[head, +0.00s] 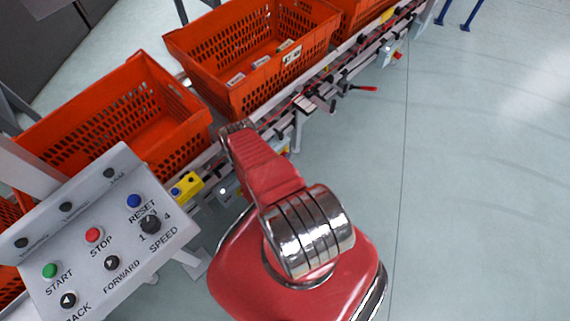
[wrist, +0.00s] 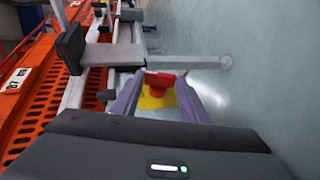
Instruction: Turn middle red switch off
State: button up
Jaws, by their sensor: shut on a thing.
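In the wrist view, a red switch (wrist: 160,79) with a T-shaped top stands in front of a yellow plate (wrist: 155,97). My gripper (wrist: 159,84) has one grey-purple finger on each side of it and is shut on the red switch. The exact contact points are too small to make out. In the head view, my red arm reaches toward the conveyor rail, and the fingers and this switch are hidden behind it. Another red switch (head: 397,55) shows on a box farther along the rail.
Orange totes (head: 213,87) stand along the conveyor (head: 330,75). A red lever (head: 363,88) sticks out from the rail. A control panel (head: 75,243) with coloured buttons is at the lower left. A grey bar (wrist: 185,63) crosses just beyond the switch. The floor at right is clear.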

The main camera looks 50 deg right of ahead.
jog(key=shift+a+f, duration=0.1)
jog(key=shift+f, duration=0.1)
jog(key=o, duration=1.1)
jog(key=shift+r, duration=0.1)
jog(key=shift+c, duration=0.2)
